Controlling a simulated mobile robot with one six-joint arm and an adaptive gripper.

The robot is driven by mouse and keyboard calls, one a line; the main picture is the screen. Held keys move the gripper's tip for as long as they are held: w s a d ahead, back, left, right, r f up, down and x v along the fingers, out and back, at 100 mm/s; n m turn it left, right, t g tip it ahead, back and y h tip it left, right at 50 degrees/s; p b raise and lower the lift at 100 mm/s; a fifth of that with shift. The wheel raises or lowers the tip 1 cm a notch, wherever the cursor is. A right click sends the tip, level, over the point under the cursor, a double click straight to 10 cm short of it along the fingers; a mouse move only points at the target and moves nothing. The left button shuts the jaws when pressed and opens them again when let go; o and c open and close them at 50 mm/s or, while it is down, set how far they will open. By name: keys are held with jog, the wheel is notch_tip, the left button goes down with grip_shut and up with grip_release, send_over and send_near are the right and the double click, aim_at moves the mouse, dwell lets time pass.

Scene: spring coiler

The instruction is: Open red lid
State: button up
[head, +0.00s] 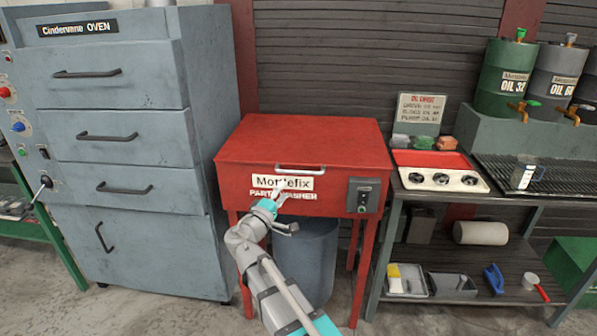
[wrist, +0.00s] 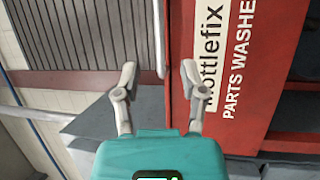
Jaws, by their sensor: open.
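The red lid (head: 300,138) lies shut on top of the red parts washer, whose front reads "Mottlefix PARTS WASHER". A pale bar handle (head: 300,169) runs along the lid's front edge, above the label. In the wrist view, which is turned sideways, the handle (wrist: 160,40) shows as an upright bar. My gripper (head: 280,192) is in front of the washer's front panel, a little below and left of the handle. In the wrist view my gripper (wrist: 159,76) is open and empty, with the handle ahead between its two fingers. Whether they touch it I cannot tell.
A grey oven (head: 120,150) stands close on the left. A grey switch box (head: 363,195) is on the washer's front right. A blue-grey drum (head: 305,255) is under the washer.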

aim_at(297, 173)
jog(key=p+x, duration=0.1)
jog(key=x, duration=0.8)
jog(key=shift+w+d, duration=0.2)
jog(key=shift+w, duration=0.15)
grip_shut()
